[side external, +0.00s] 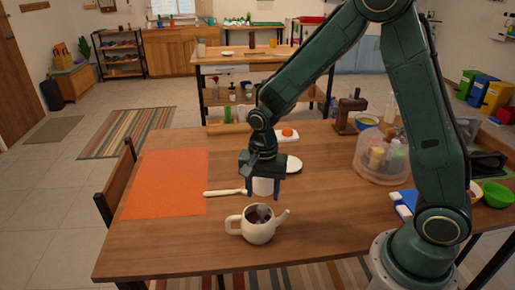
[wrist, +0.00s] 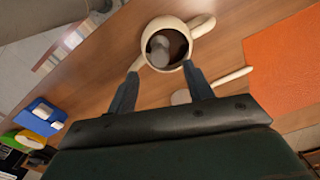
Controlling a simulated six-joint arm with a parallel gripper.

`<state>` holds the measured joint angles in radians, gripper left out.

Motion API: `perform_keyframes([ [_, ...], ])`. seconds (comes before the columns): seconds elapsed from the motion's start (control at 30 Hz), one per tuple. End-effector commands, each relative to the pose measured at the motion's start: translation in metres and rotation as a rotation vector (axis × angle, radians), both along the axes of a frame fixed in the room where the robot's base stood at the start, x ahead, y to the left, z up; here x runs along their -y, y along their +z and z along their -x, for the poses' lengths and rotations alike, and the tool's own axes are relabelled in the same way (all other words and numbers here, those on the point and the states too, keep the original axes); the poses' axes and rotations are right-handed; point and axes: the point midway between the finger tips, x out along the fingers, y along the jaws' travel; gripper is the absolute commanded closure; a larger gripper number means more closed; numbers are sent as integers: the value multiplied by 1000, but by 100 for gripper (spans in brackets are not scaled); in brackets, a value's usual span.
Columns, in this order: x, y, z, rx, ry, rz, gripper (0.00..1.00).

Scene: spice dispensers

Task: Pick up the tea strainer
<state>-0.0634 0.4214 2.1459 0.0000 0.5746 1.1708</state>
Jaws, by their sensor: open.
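A cream teapot (side external: 256,230) stands open on the wooden table, and it also shows in the wrist view (wrist: 192,27). A grey rounded piece (side external: 264,211) sits in its dark mouth, and it also shows in the wrist view (wrist: 159,50). It may be the tea strainer; I cannot tell for sure. A pale long-handled utensil (side external: 224,192) lies left of my gripper, its handle also in the wrist view (wrist: 232,76). My gripper (side external: 263,195) is open, pointing down, above and behind the teapot. In the wrist view its fingertips (wrist: 160,70) point towards the teapot.
A white cylindrical item (side external: 264,186) shows between my fingers; its depth is unclear. An orange mat (side external: 165,184) lies at left. A clear dome with bottles (side external: 376,155), a blue item (side external: 405,203) and a green bowl (side external: 497,194) are at right. The table's front left is clear.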

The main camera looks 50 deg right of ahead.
Motion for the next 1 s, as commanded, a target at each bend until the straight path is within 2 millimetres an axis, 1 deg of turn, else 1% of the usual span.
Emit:
perform_keyframes([
  [0.23, 0, -2, 0, 0, 0, 0, 49],
  [0.33, 0, -6, 0, -1, 0, 0, 49],
  [0.8, 1, -49, 0, -2, 1, 1, 49],
  [1.0, 1, -53, 0, 0, 1, 1, 49],
])
